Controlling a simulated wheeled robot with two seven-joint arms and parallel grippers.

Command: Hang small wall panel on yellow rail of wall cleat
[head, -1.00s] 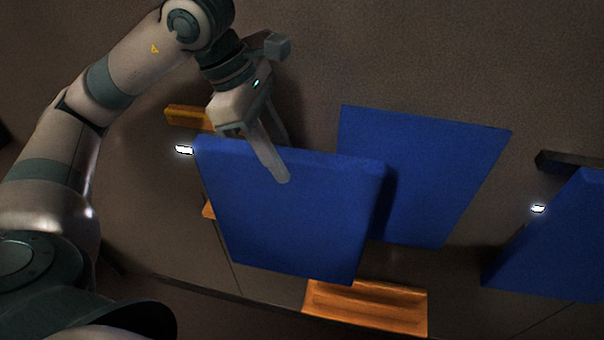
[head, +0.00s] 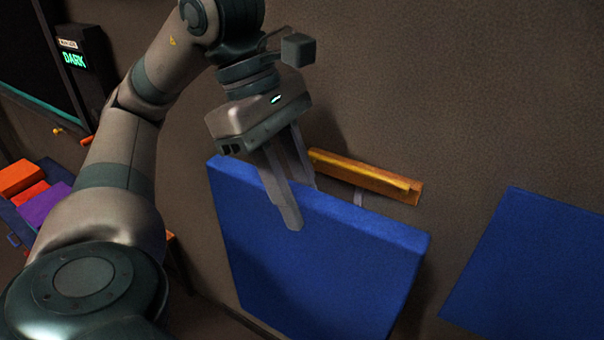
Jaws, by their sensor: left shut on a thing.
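A small blue wall panel (head: 320,265) hangs in my left gripper (head: 298,205), which is shut on its top edge. One finger lies over the panel's front face and the other is behind it. The wall cleat with its yellow rail (head: 365,178) is on the wall just behind and above the panel's top edge, to the right of the gripper fingers. The panel covers part of the wall below the rail, and its lower end runs out of the picture. I cannot tell the gap between panel and rail. My right gripper is not in view.
Another blue panel (head: 535,270) is on the wall at the right. Orange and purple blocks (head: 35,195) lie at the far left, below a dark unit with a green "DARK" display (head: 75,60). The brown wall above the rail is bare.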

